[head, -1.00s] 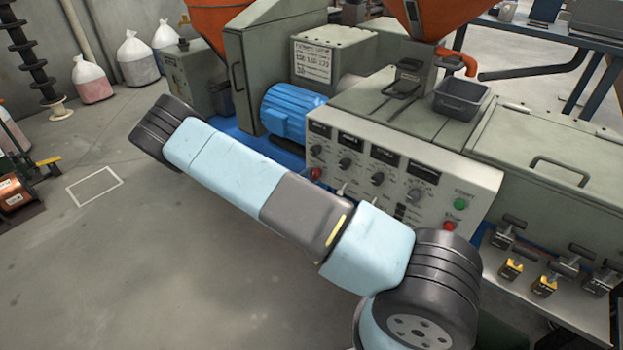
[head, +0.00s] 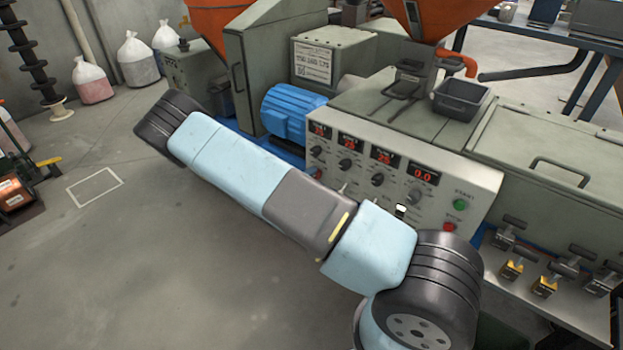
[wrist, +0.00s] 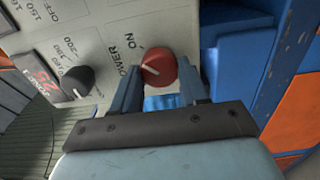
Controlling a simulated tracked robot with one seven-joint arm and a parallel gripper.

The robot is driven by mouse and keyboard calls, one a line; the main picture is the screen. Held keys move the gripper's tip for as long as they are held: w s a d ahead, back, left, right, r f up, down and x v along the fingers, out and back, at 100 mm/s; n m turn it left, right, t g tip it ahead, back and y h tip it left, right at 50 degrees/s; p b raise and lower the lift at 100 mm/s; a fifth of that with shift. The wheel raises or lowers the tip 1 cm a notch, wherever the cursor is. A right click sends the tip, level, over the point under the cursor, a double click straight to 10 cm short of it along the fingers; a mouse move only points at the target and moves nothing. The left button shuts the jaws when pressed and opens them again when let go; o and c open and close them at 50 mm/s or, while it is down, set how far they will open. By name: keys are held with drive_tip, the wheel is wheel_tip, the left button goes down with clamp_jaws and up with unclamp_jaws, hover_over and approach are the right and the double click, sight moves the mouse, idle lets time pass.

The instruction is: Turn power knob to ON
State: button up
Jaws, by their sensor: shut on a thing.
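The red power knob (wrist: 158,68) sits on the pale control panel, beside the printed words POWER and ON in the wrist view. Its white mark appears to lie on the side toward ON. My gripper (wrist: 159,74) has its two blue fingers on either side of the knob and is shut on it. In the head view, only a bit of the red knob (head: 315,173) shows at the panel's left end; my arm hides the gripper. The panel displays (head: 381,156) are lit with red digits.
A black knob (wrist: 77,82) with a temperature scale is close to my gripper. A blue machine part (wrist: 238,60) stands close on the right in the wrist view. A blue motor (head: 292,112) is left of the panel. Open floor (head: 140,260) lies at left.

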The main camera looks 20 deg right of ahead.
drive_tip(key=shift+a+f, duration=0.15)
drive_tip(key=shift+f, duration=0.05)
drive_tip(key=o, duration=0.8)
drive_tip(key=shift+c, duration=0.2)
drive_tip(key=o, duration=0.3)
drive_tip(key=shift+r, duration=0.1)
drive_tip(key=v, duration=1.3)
drive_tip(key=shift+s+a, duration=0.3)
